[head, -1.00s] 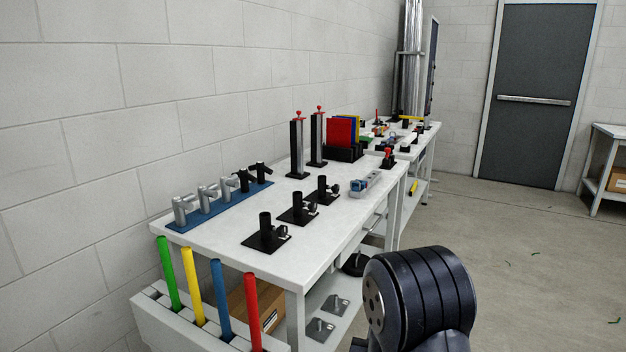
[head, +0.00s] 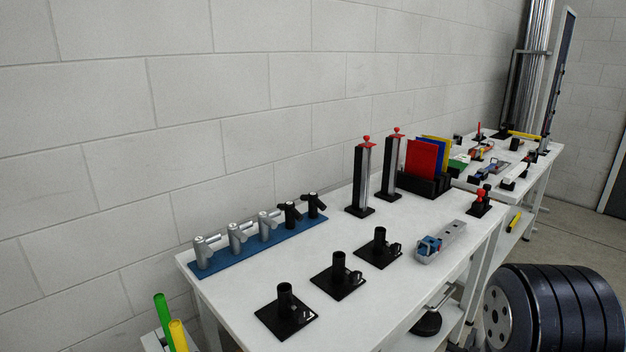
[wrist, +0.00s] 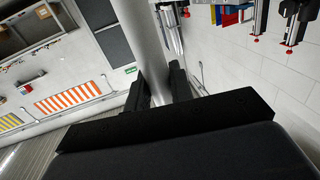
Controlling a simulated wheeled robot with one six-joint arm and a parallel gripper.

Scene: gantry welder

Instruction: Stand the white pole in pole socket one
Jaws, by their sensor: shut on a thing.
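In the wrist view my gripper (wrist: 163,92) is shut on a pale grey-white pole (wrist: 143,28), which runs up between the two black fingers and out of the top of the picture. Neither the gripper nor this pole shows in the head view. Three black sockets, each an upright tube on a square plate with a side knob, stand in a slanting row on the white table: a near one (head: 284,298), a middle one (head: 339,268) and a far one (head: 380,243). All look empty. I see no readable number on them.
A blue strip (head: 265,248) with several silver and black clamps lies along the wall side. Two upright posts with red tops (head: 362,175) and a rack of coloured plates (head: 428,185) stand behind. A grey block device (head: 442,243) sits right of the sockets. Green and yellow poles (head: 163,318) stand lower left.

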